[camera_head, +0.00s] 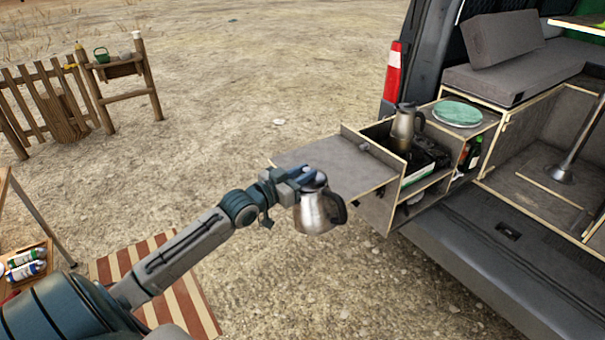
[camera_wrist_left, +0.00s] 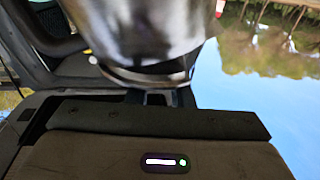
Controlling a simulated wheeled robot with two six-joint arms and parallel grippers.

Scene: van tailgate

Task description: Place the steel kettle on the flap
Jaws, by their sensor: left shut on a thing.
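The steel kettle (camera_head: 314,210), with a dark handle on its right, hangs upright in my left gripper (camera_head: 305,183), which is shut on it near the top. In the left wrist view the kettle (camera_wrist_left: 140,30) fills the upper middle, blurred and close. The flap (camera_head: 330,163) is the flat grey board with a pale edge that sticks out from the van's kitchen box. The kettle is in front of the flap's near edge in the head view, overlapping it in the picture; I cannot tell the exact gap. My right gripper is not in view.
A second metal pot (camera_head: 404,128) stands on the stove in the kitchen box. A green plate (camera_head: 458,113) lies on the counter beside it. A small dark knob (camera_head: 364,147) sits near the flap's inner end. Most of the flap's top is clear.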

